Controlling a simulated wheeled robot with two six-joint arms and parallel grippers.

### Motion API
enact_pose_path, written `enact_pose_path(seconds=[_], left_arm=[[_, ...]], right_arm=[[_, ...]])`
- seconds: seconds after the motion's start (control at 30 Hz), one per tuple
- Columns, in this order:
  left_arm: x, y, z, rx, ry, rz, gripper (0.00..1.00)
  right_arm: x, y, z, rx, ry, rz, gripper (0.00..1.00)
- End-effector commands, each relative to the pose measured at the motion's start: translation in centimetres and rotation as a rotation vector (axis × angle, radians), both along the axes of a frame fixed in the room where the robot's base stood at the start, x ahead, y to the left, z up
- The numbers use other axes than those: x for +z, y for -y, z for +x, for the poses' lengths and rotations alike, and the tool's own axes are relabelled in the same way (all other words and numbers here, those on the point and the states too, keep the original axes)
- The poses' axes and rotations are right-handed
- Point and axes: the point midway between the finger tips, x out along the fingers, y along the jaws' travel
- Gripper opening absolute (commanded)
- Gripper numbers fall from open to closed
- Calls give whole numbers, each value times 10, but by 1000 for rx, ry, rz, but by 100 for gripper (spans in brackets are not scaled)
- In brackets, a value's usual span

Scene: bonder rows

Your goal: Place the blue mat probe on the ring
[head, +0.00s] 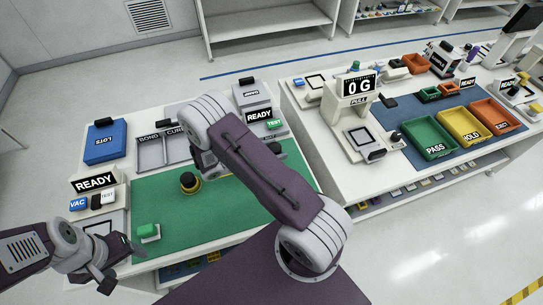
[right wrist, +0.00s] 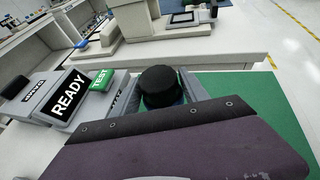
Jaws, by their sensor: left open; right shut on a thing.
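My right gripper (right wrist: 163,98) is shut on a round black-topped piece (right wrist: 160,84); a little blue shows below its top, so it appears to be the blue mat probe. In the head view my own arm hides most of that gripper; a dark piece (head: 275,148) beside the arm appears to be the same probe. I cannot tell whether its foot touches anything. A black-topped piece with a yellow band (head: 190,182) stands on the green mat (head: 225,205). I cannot make out the ring for the blue probe. My left gripper (head: 122,266) is open and empty at the mat's near-left corner.
A READY unit with a green TEST key (right wrist: 68,98) stands close to the held piece. The mat's middle is clear.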

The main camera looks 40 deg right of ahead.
Motion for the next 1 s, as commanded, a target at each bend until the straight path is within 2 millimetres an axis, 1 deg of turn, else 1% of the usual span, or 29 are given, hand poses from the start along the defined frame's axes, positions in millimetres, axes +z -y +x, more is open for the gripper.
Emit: enact_pose_path(seconds=[0.03, 0.1, 0.27, 0.4, 0.5, 0.73, 0.87, 0.9, 0.93, 0.97, 1.0], left_arm=[[1, 0, 0, 0, 0, 0, 67], [1, 0, 0, 0, 0, 0, 67], [1, 0, 0, 0, 0, 0, 67], [5, 0, 0, 0, 0, 0, 67], [5, 0, 0, 0, 0, 0, 67], [4, 0, 0, 0, 0, 0, 67], [0, 0, 0, 0, 0, 0, 67], [1, 0, 0, 0, 0, 0, 67], [1, 0, 0, 0, 0, 0, 67], [1, 0, 0, 0, 0, 0, 67], [1, 0, 0, 0, 0, 0, 67]], right_arm=[[-3, -2, 6, -1, 2, -2, 0], [-6, -4, 11, -1, 0, -2, 0], [-11, -4, 12, -1, -2, -2, 0], [-36, -4, 12, 0, -2, -2, 0], [-46, -4, 12, 0, -1, -2, 0], [-48, -4, 12, 0, 1, -1, 0], [-53, -4, 12, 0, 1, -1, 0], [-52, -4, 12, 0, 1, 0, 61], [-51, -4, 12, 0, 1, 0, 69], [-51, -4, 12, 0, 1, 0, 74], [-51, -4, 12, 0, 1, 0, 74]])
